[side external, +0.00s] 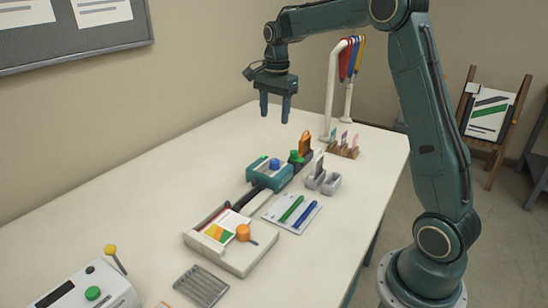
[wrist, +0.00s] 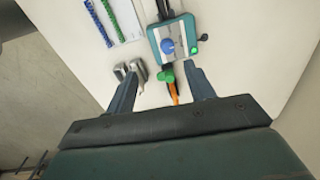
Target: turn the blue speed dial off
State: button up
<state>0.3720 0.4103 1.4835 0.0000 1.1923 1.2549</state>
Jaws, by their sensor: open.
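The blue speed dial (side external: 274,164) sits on top of a teal machine (side external: 264,178) on the white table. In the wrist view the dial (wrist: 168,46) is ahead of my fingers, with a lit green spot (wrist: 193,50) to its right on the machine. My gripper (side external: 275,117) is open and empty, fingers pointing down, well above the machine. In the wrist view my gripper (wrist: 165,80) has its fingers spread on either side of a green knob (wrist: 167,76), which lies below them. The dial's pointer mark is too small to read.
Close to the machine stand an orange piece (side external: 305,145), grey holders (side external: 323,180) and a white pad with green and blue pens (side external: 291,213). A cream tray with an orange knob (side external: 243,232) is in front. A white rack (side external: 331,90) with hanging straps stands behind.

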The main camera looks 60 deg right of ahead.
aim_at(275, 161)
jog(key=d+f, duration=0.1)
jog(key=w+d+f+m, duration=0.2)
jog(key=shift+d+f+g, duration=0.25)
jog(key=shift+d+g, duration=0.05)
jog(key=shift+f, duration=0.15)
notch_tip(275, 161, down, 14)
jog(key=shift+r, duration=0.25)
dwell(0.4)
jog(key=c, duration=1)
